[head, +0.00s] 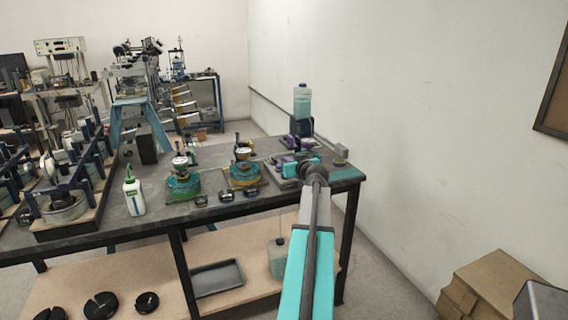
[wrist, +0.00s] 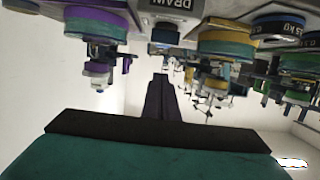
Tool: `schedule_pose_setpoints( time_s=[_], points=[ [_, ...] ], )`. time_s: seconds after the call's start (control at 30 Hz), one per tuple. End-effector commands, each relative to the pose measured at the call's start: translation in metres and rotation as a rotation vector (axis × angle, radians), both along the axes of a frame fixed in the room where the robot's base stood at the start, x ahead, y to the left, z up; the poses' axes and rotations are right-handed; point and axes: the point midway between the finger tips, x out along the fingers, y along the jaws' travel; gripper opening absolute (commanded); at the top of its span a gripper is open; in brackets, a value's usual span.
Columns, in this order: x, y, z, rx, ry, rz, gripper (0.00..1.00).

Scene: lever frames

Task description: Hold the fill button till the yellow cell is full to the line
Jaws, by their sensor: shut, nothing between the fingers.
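In the wrist view, a cylinder with a yellow band over teal (wrist: 226,42) is at the upper right, likely the yellow cell. Its fill level and line cannot be read. A dark label reading DRAIN (wrist: 170,4) is at the top, left of that cylinder. I cannot pick out the fill button in either view. My gripper (wrist: 160,82) is shut and empty, its dark fingers pointing up the picture below the label, apart from the cylinder. In the head view, my gripper (head: 290,169) is low over the right end of the bench (head: 215,208); its fingertips are unclear.
A purple-banded cylinder (wrist: 96,22) is at the wrist view's upper left. In the head view, teal-and-yellow round units (head: 244,174) stand left of my gripper. A clear bottle of pale liquid (head: 302,103) stands behind it. A white bottle (head: 133,194) stands farther left. Cardboard boxes (head: 495,285) lie at right.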

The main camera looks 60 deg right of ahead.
Motion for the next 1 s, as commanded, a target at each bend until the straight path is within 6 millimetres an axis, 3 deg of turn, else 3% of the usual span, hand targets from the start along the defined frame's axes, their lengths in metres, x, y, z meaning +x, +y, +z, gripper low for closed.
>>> schedule_pose_setpoints(
  time_s=[0.4,1.0],
  points=[
    [-0.028,0.022,0.009,0.000,-0.001,0.001,0.00],
    [-0.028,0.023,0.010,0.001,0.000,0.003,0.00]
  ],
)
